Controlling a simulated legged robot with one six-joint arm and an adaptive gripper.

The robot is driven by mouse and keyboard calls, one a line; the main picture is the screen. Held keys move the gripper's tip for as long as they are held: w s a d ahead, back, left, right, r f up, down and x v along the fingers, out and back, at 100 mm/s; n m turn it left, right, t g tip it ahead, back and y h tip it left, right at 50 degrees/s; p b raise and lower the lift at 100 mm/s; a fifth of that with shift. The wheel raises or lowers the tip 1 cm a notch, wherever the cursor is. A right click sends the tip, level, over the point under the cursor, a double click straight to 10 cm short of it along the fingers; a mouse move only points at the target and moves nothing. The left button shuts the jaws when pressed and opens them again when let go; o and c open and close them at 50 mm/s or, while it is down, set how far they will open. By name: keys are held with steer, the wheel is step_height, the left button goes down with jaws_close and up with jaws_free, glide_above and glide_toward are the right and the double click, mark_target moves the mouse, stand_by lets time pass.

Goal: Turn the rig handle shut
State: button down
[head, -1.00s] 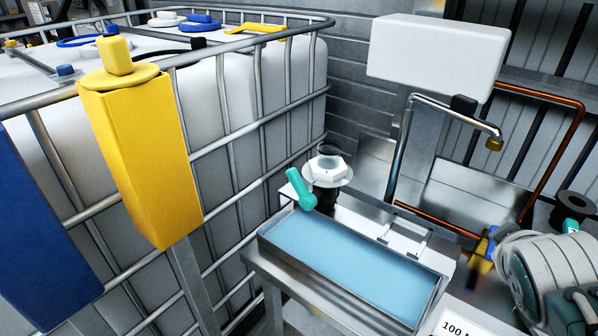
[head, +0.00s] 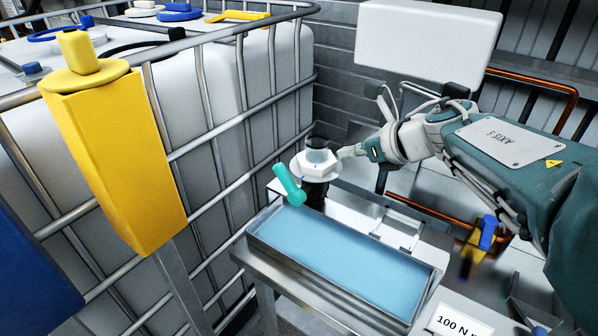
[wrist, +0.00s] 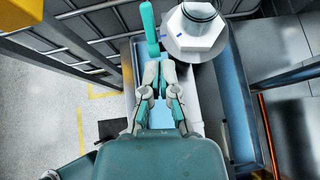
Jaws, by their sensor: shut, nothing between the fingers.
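The rig handle (head: 288,185) is a teal lever on the left side of the rig, a white hexagonal fitting (head: 317,168) with a dark neck. It stands over the back end of the blue-filled tray (head: 340,262). In the wrist view the handle (wrist: 149,28) points up the picture, left of the white fitting (wrist: 195,38). My gripper (head: 350,152) is right of the fitting in the head view, with its fingertips partly hidden. In the wrist view my gripper (wrist: 158,80) is shut and empty, just below the handle's lower end; contact cannot be told.
A caged white tank (head: 240,110) fills the left, with a yellow post (head: 115,160) in front. A white box (head: 427,40) hangs at the back. Copper piping (head: 540,85) runs behind my arm. A label (head: 460,322) reads "100 N", its remainder cut off.

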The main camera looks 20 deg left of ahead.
mark_target(287, 174)
steer(key=shift+n+g, duration=0.6)
steer(key=shift+n, duration=0.2)
steer(key=x, duration=1)
steer(key=s+f+x, duration=0.1)
steer(key=x, duration=0.4)
steer(key=shift+d+f, duration=0.1)
steer(key=shift+d, duration=0.25)
steer(key=shift+a, duration=0.1)
steer(key=shift+w+a, duration=0.1)
steer(key=shift+a, duration=0.05)
steer(key=shift+w+a+f, duration=0.15)
steer(key=shift+a+f, duration=0.05)
steer(key=shift+a, duration=0.25)
steer(key=shift+w+a+f, duration=0.15)
steer(key=shift+a, duration=0.3)
steer(key=shift+w+a+f, duration=0.2)
steer(key=shift+a+f, duration=0.15)
steer(key=shift+a, duration=0.25)
steer(key=shift+x, duration=0.85)
steer(key=shift+f, duration=0.25)
